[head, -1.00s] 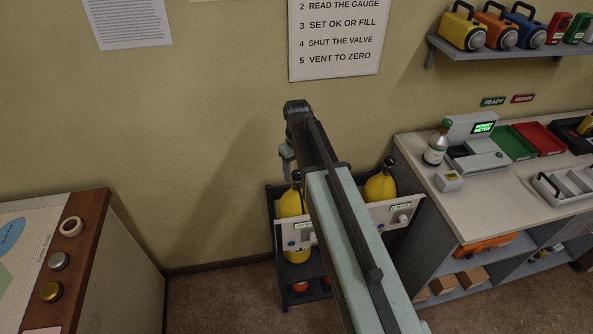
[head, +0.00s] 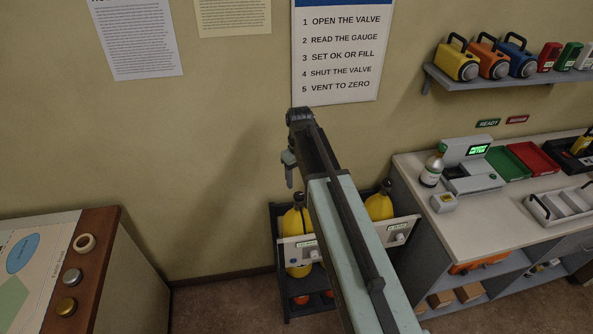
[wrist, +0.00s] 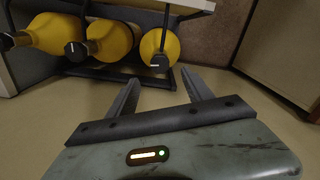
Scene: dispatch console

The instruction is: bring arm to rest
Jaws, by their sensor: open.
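My gripper (head: 289,170) hangs at the far end of my raised arm in the head view, in front of the wall and above the cylinder rack. In the wrist view my gripper (wrist: 162,92) shows two dark fingers spread apart with nothing between them. The yellow cylinders (wrist: 107,40) stand beyond the fingertips in that view, apart from them. In the head view my arm hides part of the rack (head: 283,312) and its cylinders.
A brown-edged desk (head: 97,260) stands at left. Instruction sheets hang on the wall. Floor between desk and rack is clear.

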